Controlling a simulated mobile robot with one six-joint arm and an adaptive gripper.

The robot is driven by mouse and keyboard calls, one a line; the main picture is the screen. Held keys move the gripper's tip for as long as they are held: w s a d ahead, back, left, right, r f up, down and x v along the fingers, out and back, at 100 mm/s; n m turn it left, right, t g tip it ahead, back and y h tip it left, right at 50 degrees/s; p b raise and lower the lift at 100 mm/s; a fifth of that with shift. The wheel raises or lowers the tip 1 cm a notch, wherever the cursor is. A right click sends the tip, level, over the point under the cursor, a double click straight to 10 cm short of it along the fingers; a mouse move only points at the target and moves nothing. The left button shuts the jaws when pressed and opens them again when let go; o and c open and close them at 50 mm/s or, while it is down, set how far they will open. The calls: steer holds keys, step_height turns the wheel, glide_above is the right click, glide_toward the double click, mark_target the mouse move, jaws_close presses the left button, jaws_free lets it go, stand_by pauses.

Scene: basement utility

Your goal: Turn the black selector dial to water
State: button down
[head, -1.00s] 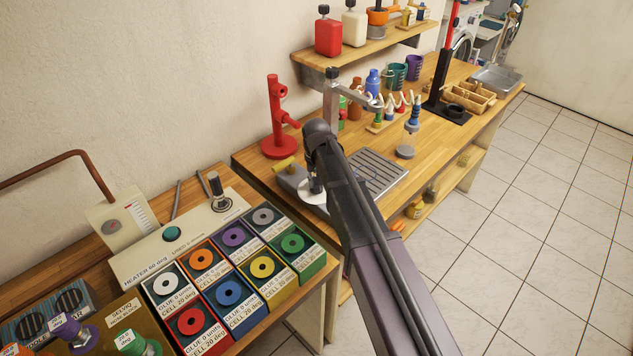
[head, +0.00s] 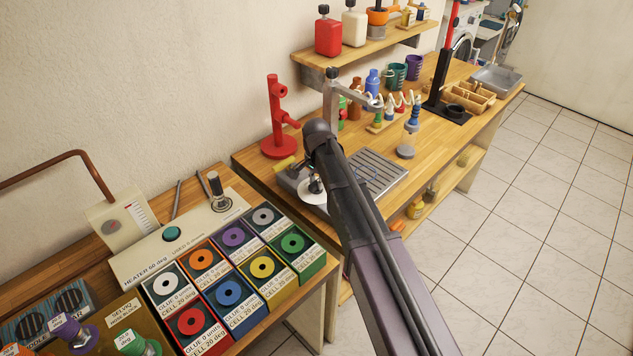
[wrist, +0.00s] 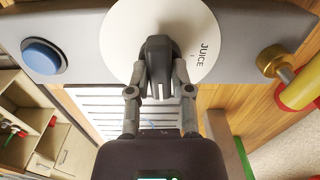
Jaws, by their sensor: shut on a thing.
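The black selector dial (wrist: 158,58) sits on a round white plate (wrist: 116,38) on a grey panel. The word JUICE with a small tick is on the plate, right of the dial in the wrist view. No water label shows. My gripper (wrist: 160,76) is shut on the dial, one finger on each side of its grip. The lower part of the dial runs down between the fingers. In the head view my gripper (head: 315,184) is at the grey dispenser's near left end, mostly hidden by my arm.
A round blue button (wrist: 42,57) is left of the dial and a brass fitting (wrist: 277,60) is right of it. A red stand (head: 277,125) is close behind left. A slatted drip tray (head: 378,172) lies beside my arm. Colored glue cells (head: 229,291) fill the near bench.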

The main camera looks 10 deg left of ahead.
steer(key=shift+m, duration=0.4)
steer(key=c, duration=0.5)
jaws_free()
steer(key=shift+n, duration=0.4)
